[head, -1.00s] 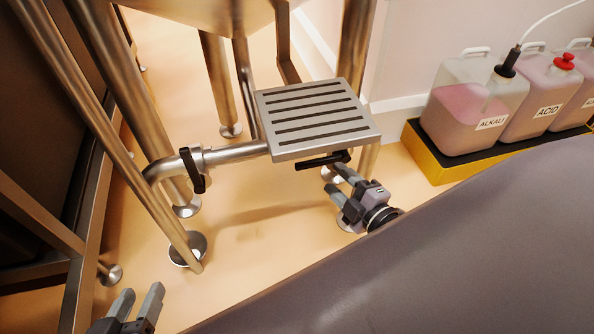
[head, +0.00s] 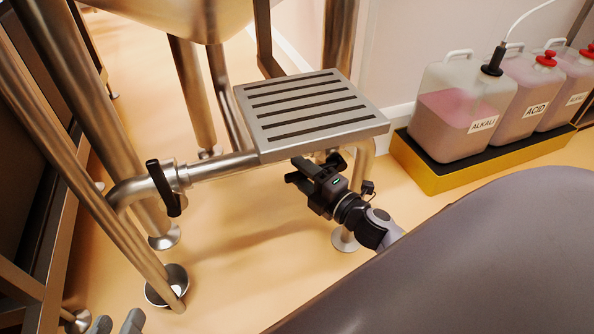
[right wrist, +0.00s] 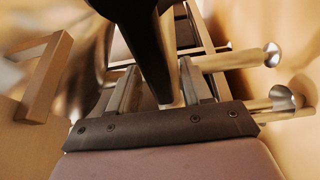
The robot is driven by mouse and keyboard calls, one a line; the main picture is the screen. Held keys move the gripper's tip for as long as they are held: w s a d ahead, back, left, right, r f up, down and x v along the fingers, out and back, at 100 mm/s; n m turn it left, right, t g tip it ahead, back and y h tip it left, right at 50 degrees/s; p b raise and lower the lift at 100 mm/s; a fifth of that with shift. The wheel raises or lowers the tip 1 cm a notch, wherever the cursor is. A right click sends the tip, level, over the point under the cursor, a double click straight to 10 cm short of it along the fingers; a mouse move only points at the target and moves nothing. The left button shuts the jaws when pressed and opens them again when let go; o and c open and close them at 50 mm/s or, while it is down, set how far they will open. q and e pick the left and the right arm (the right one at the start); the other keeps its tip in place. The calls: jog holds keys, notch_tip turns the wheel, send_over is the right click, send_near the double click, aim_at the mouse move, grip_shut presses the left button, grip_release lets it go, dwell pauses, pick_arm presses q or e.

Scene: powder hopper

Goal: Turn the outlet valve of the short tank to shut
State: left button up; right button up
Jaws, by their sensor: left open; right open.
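A steel pipe (head: 222,165) under the tank carries a black valve lever (head: 163,188) at its left end, tilted across the pipe. A second black lever sits under the slatted step's front edge, mostly hidden by my right gripper (head: 300,173). That gripper is open at this second lever. In the right wrist view, a large dark bar (right wrist: 145,45), probably that lever, reaches between the open fingers (right wrist: 160,88); I cannot tell whether they touch it. My left gripper (head: 115,326) is open and empty at the bottom left edge, partly cut off.
The slatted metal step (head: 310,110) lies right above my right gripper. Steel legs (head: 90,100) crowd the left. Canisters labelled ALKALI (head: 455,118) and ACID (head: 528,103) stand in a yellow tray (head: 440,188) at the right. The floor (head: 235,270) in the middle is clear.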

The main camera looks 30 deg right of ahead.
jog(key=shift+w+a, duration=0.15)
jog(key=shift+w, duration=0.7)
grip_shut()
